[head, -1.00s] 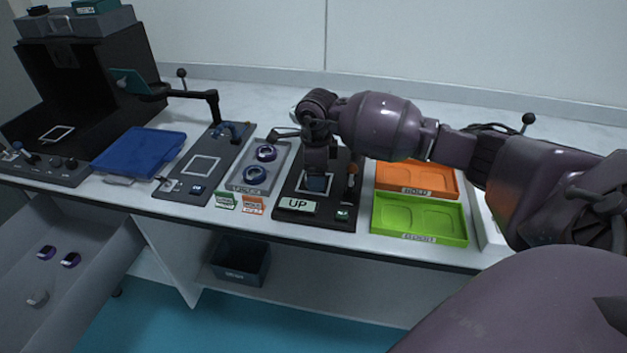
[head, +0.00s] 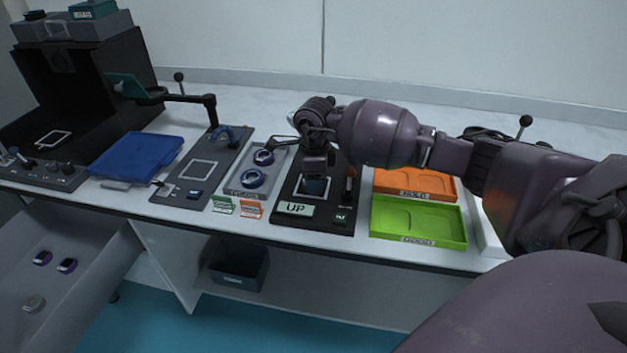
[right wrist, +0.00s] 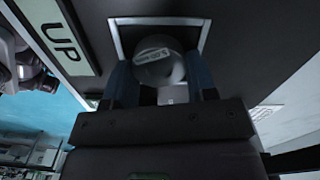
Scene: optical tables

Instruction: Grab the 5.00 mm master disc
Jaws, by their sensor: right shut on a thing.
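My right gripper (head: 315,186) is low over the black fixture (head: 333,215) that carries the "UP" plate. In the right wrist view my right gripper (right wrist: 161,80) is shut on a grey round disc (right wrist: 157,58) with a pale label. The label is too small to read, so I cannot tell if it says 5.00 mm. The disc is in front of the fixture's white-outlined square (right wrist: 125,38); I cannot tell whether it touches the surface. In the head view the fingers hide the disc. My left gripper is not in view.
A grey tray (head: 237,186) with two dark rings stands left of the fixture. Green (head: 378,230) and orange (head: 448,183) trays lie to the right. A blue tray (head: 137,157) lies further left. An open drawer (head: 82,290) with several small items is below.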

